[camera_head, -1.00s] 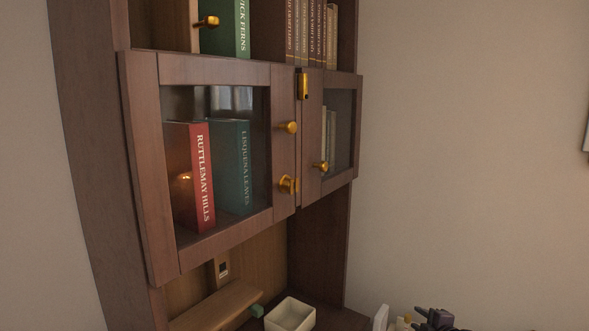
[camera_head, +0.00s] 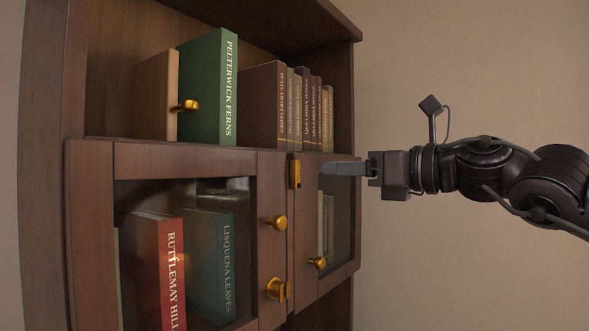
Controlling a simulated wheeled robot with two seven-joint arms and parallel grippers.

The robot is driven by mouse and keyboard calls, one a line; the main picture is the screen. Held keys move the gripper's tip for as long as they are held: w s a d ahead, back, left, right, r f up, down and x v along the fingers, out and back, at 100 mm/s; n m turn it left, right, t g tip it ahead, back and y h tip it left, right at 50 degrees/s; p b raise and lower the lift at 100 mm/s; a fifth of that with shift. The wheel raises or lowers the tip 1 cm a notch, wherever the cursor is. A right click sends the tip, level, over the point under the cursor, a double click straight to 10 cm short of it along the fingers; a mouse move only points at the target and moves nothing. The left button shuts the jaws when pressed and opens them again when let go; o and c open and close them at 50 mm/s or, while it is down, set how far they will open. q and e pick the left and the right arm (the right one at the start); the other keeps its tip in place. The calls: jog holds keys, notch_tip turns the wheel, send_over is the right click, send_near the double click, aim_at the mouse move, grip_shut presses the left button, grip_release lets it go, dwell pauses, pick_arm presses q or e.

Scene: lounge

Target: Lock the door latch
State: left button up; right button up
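The cabinet has a left glass door (camera_head: 88,230) and a narrower right glass door (camera_head: 305,225), meeting at a vertical seam. A gold latch plate (camera_head: 295,173) is upright at the top of the right door's inner edge. A second gold latch fitting (camera_head: 277,289) sits low on the left door's inner edge. I cannot tell which part locks. My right gripper (camera_head: 327,168) comes in from the right, fingers pointing left, in front of the right door's upper part and a little right of the upper plate. Its fingers overlap in this view, so their opening is unclear. My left gripper is out of view.
A gold knob (camera_head: 277,222) is on the left door and another knob (camera_head: 317,263) on the right door. The open shelf above holds a green book (camera_head: 212,95) and several brown books (camera_head: 262,105). The wall (camera_head: 470,70) at right is bare.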

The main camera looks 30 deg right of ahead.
aim_at(299, 168)
jog(key=p+x, duration=0.4)
jog(key=x, duration=0.2)
jog(key=shift+w+a+r, duration=0.1)
jog(key=shift+w+r, duration=0.05)
jog(key=shift+w, duration=0.05)
jog(key=shift+w+a+p, duration=0.2)
jog(key=shift+w+p, duration=0.35)
grip_shut()
